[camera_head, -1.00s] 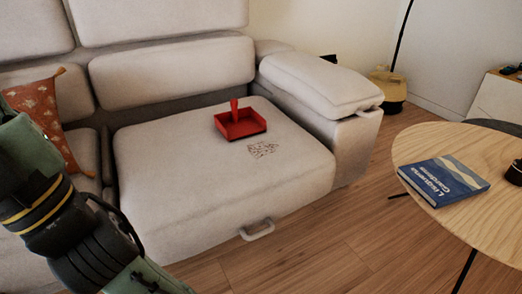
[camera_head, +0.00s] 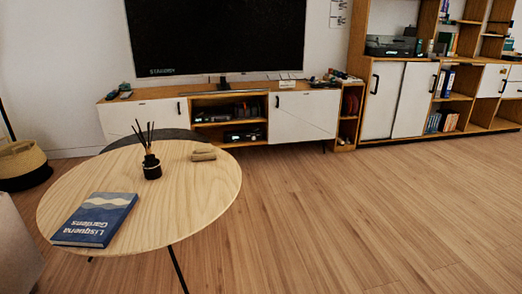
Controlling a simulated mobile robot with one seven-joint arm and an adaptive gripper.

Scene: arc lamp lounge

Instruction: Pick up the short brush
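I cannot clearly make out a short brush in this view. A small tan object (camera_head: 203,154) lies on the round wooden table (camera_head: 110,180), near its far right edge. It is too small to tell whether it is a brush. My gripper is not in view.
On the table are a blue book (camera_head: 95,219) and a black reed diffuser (camera_head: 152,166). A low cabinet (camera_head: 304,114) stands under the wall television (camera_head: 215,38). Shelving (camera_head: 415,98) stands at right, a basket (camera_head: 22,166) at far left. The wooden floor (camera_head: 340,220) right of the table is clear.

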